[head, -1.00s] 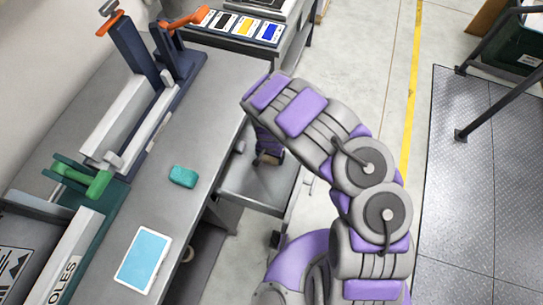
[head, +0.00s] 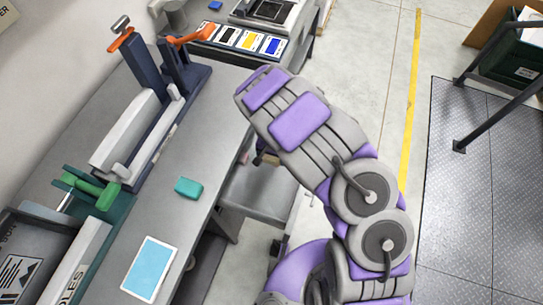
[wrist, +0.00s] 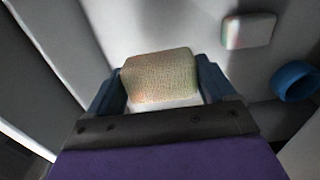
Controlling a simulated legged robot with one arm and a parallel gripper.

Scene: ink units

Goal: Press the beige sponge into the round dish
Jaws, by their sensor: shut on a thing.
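My gripper (wrist: 160,82) is shut on the beige sponge (wrist: 160,72) in the wrist view, with a blue finger on each side of it. The sponge has a woven-looking top and a pale lower edge. A blue round, hollow thing (wrist: 297,80) lies at the right of the wrist view, apart from the sponge; I cannot tell whether it is the round dish. In the head view my arm hides the sponge and most of my gripper, beside the bench's right edge.
A pale block (wrist: 249,30) lies at the upper right of the wrist view. In the head view a teal block (head: 188,188) and a blue-faced tablet (head: 149,269) lie on the grey bench (head: 205,150). Clamp-like tools (head: 150,100) stand at left; a grey drawer or shelf (head: 258,190) juts out below.

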